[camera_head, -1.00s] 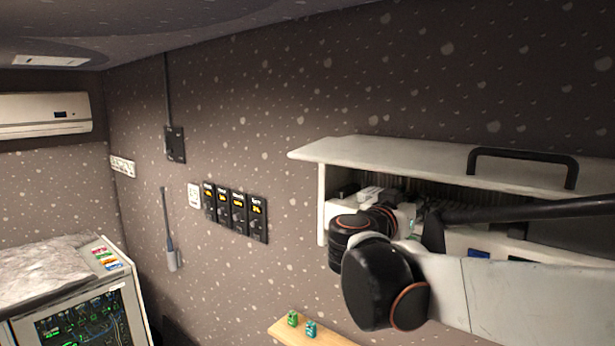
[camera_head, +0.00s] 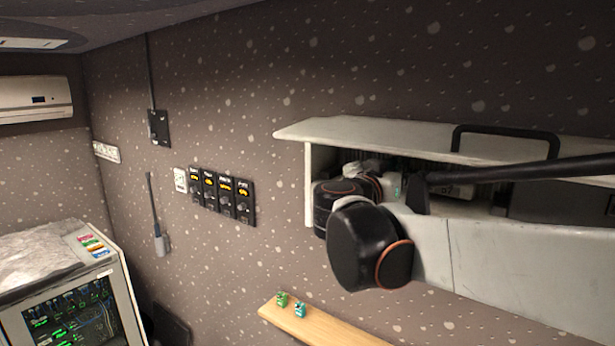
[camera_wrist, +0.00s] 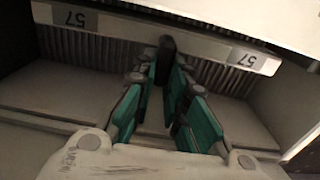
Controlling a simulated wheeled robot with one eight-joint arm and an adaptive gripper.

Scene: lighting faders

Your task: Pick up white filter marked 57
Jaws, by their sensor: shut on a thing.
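The white filter marked 57 (camera_wrist: 210,53) spans the upper part of the wrist view, with grey pleats below a white rim and a 57 label near each end. My gripper (camera_wrist: 167,70) has teal pads and is shut on the filter's black central tab (camera_wrist: 167,48). The filter is at the open cabinet (camera_wrist: 35,90). In the head view my arm hides my fingers and most of the cabinet's inside. I cannot tell there whether the filter is clear of its slot.
The wall cabinet's lid (camera_head: 400,137) is raised, with a black handle (camera_head: 505,133) on it. A wooden shelf (camera_head: 325,325) below holds two small green and teal items (camera_head: 290,304). Black fader panels (camera_head: 222,196) are on the wall to the left. A console (camera_head: 70,285) stands at lower left.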

